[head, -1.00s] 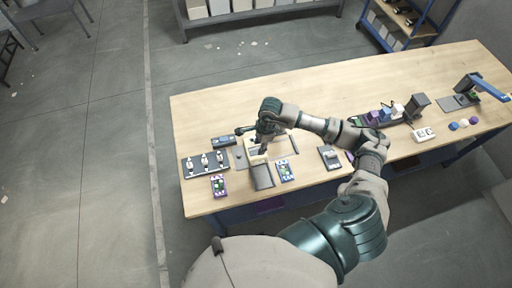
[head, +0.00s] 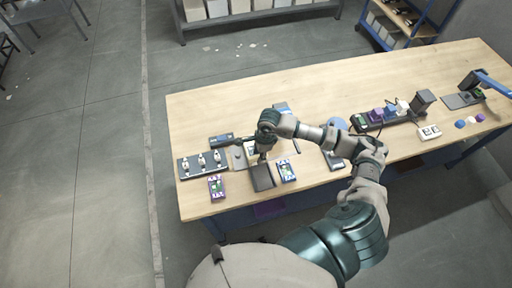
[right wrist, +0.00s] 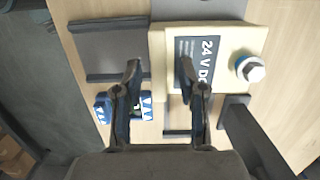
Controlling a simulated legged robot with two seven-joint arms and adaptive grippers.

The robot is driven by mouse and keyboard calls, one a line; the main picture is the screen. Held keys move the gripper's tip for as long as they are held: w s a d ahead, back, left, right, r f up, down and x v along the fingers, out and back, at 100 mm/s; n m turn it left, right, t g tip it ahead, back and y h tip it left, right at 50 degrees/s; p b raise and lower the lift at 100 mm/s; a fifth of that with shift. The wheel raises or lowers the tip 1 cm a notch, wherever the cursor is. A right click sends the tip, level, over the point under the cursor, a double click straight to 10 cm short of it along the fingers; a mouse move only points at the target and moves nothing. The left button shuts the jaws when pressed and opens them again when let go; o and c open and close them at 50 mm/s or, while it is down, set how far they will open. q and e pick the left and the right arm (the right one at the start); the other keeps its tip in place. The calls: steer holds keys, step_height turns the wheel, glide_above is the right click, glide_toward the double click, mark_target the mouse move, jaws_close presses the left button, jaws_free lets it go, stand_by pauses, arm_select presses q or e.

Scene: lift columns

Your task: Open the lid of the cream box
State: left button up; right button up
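The cream box (right wrist: 215,45) lies on the table in the right wrist view. It has a dark "24 V DC" label (right wrist: 205,55) and a round white knob (right wrist: 250,68) toward its right side. My right gripper (right wrist: 160,68) is open, with its two fingers apart over the box's left edge. I cannot tell whether either touches. In the head view the right gripper (head: 262,157) hides most of the box. My left gripper is not in view.
The dark grey panel (head: 262,178) and a blue-white device (head: 286,171) lie on the near side. A dark tray with several fittings (head: 203,165) and a purple device (head: 217,187) lie left. The table (head: 225,105) is bare toward the back left.

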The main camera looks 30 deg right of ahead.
jaws_close()
steer(key=shift+w+f+b, duration=0.15)
steer(key=shift+w+b, duration=0.2)
steer(key=shift+w, duration=0.05)
steer(key=shift+w+d+b, duration=0.35)
steer(key=shift+w+b, duration=0.45)
steer(key=shift+w, duration=0.5)
steer(key=shift+w+d+b, duration=0.3)
steer(key=shift+w+b, duration=0.45)
steer(key=shift+w, duration=0.55)
steer(key=shift+w+d+b, duration=0.35)
steer(key=shift+w+b, duration=0.45)
steer(key=shift+w, duration=0.5)
jaws_free()
steer(key=shift+w, duration=0.15)
